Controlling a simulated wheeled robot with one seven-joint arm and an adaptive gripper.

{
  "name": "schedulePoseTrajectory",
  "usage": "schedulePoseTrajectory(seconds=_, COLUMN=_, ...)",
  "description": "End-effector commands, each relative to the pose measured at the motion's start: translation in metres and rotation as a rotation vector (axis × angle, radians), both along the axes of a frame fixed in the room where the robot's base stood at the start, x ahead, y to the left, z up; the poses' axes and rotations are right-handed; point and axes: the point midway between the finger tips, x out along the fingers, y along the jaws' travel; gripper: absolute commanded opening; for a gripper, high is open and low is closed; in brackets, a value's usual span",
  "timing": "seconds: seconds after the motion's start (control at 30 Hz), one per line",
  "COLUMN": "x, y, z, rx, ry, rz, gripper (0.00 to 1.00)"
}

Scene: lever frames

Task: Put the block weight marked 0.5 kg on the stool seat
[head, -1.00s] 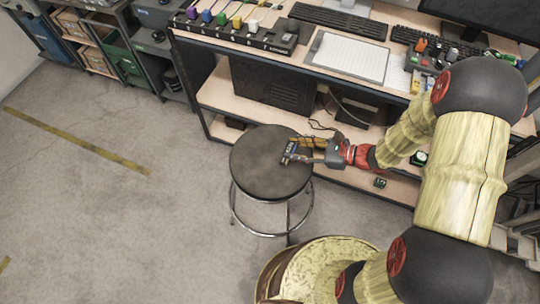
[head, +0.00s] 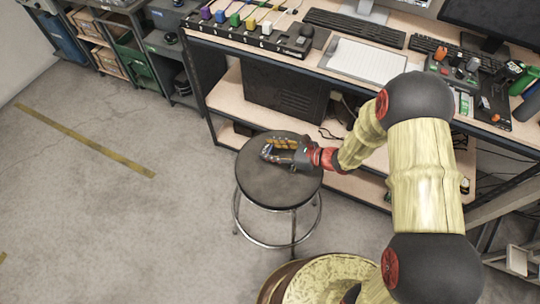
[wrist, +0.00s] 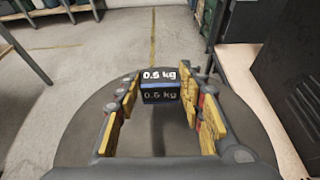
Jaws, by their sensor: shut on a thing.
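The block weight (wrist: 160,86) is dark with a blue edge and reads "0.5 kg" on two faces in the wrist view. My gripper (head: 269,150) is shut on it, with the block between the fingertips; the block shows only as a small dark shape in the head view. The stool seat (head: 268,187) is round and dark grey, on a metal ring base. The gripper and block are over the seat's far part in the head view. I cannot tell whether the block touches the seat. The seat also shows below the block in the wrist view (wrist: 80,135).
A workbench (head: 225,97) with a black computer case (head: 287,91) on its lower shelf stands just behind the stool. Shelving with bins (head: 110,45) is at the back left. The seat holds nothing else visible. The floor left of the stool is clear.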

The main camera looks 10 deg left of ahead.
Motion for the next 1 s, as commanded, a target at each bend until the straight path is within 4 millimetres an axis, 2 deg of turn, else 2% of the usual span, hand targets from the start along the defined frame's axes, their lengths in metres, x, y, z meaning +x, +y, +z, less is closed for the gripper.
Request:
schedulePoseTrajectory(seconds=0.07, x=0.003, y=0.005, z=-0.008, rx=0.001, ry=0.000, rz=0.001, gripper=0.00)
schedulePoseTrajectory(seconds=0.27, x=0.003, y=0.005, z=-0.036, rx=0.000, ry=0.001, rz=0.000, gripper=0.00)
schedulePoseTrajectory(seconds=0.67, x=0.003, y=0.005, z=-0.040, rx=0.001, ry=-0.001, rz=0.000, gripper=0.00)
schedulePoseTrajectory(seconds=0.7, x=0.002, y=0.005, z=-0.040, rx=-0.001, ry=0.001, rz=0.000, gripper=0.41)
schedulePoseTrajectory(seconds=1.0, x=0.002, y=0.005, z=-0.039, rx=-0.001, ry=0.000, rz=0.000, gripper=0.57)
